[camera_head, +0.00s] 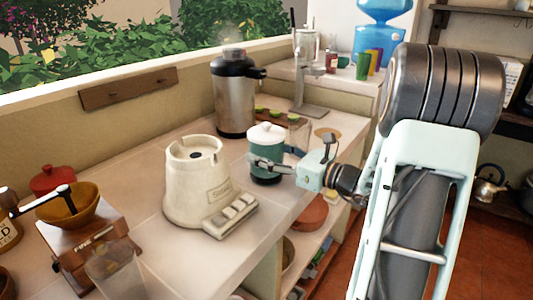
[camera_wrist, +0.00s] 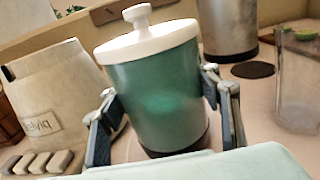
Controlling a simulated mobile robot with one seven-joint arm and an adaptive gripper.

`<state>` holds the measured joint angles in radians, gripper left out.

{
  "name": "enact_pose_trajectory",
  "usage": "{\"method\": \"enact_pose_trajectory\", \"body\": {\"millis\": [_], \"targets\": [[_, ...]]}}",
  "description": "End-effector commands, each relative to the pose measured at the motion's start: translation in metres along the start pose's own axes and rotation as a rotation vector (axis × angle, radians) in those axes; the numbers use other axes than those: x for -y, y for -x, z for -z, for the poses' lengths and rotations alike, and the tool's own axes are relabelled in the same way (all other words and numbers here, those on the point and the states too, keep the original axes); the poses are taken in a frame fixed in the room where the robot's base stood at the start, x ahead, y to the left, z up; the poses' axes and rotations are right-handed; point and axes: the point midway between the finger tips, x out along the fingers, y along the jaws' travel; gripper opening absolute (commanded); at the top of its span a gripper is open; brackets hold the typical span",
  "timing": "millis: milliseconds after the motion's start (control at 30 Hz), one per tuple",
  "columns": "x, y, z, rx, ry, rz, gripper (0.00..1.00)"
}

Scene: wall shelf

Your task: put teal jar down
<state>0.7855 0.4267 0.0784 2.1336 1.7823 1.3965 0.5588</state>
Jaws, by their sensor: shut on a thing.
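The teal jar (camera_head: 265,160) has a white knobbed lid and a dark base. It stands between the fingers of my gripper (camera_head: 272,166), over the tiled counter just right of the cream blender base. In the wrist view the teal jar (camera_wrist: 160,95) fills the middle, slightly tilted in the picture, with one finger of my gripper (camera_wrist: 165,115) on each side. The fingers are shut on its body. Its bottom is partly hidden by my gripper, so I cannot tell whether it touches the counter.
The cream blender base (camera_head: 195,185) stands close on the left. A steel airpot (camera_head: 235,105) is behind, and a clear glass (camera_head: 298,135) stands at the right rear. A dark round coaster (camera_wrist: 253,70) lies by the airpot. The counter's front edge and lower shelves are near my arm.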

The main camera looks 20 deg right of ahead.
Motion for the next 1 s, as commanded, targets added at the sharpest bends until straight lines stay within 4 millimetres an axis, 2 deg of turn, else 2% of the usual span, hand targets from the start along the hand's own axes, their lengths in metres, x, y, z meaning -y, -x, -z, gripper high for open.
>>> {"method": "enact_pose_trajectory", "body": {"millis": [200,233,367,733,867,1000], "targets": [[0.000,0.000,0.003,0.002,0.001,0.000,0.19],[0.000,0.000,0.003,0.000,-0.001,0.000,0.60],[0.000,0.000,0.003,0.000,-0.001,0.000,0.74],[0.000,0.000,-0.003,0.000,0.000,0.000,0.75],[0.001,0.018,-0.001,-0.001,0.000,0.003,0.75],[0.002,0.049,-0.001,-0.002,-0.001,0.006,0.75]]}}
